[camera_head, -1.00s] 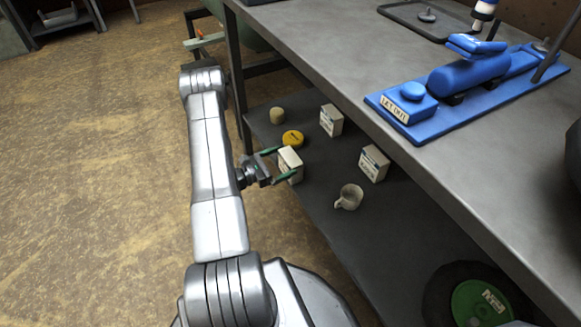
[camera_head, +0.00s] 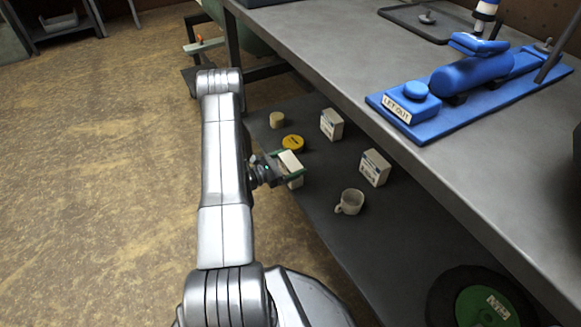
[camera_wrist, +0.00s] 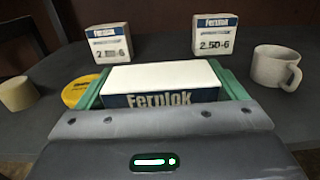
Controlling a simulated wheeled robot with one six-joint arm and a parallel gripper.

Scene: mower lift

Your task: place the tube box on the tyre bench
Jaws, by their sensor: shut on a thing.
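A white tube box with a dark blue "Ferplok" band (camera_wrist: 160,77) is held between the green fingers of my gripper (camera_head: 291,166). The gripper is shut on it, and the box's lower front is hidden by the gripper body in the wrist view. The box is at the lower shelf (camera_head: 335,240), near its left edge; I cannot tell whether it touches the shelf. The tyre bench (camera_head: 320,45) is the grey worktop above, to the right of my arm.
Two similar boxes (camera_head: 331,124) (camera_head: 374,167), a white mug (camera_head: 350,202), a yellow tin (camera_head: 293,143) and a beige cylinder (camera_head: 277,119) stand nearby. The worktop overhangs the shelf. A blue device (camera_head: 465,75) and dark tray (camera_head: 430,18) occupy the worktop; its near-left part is clear.

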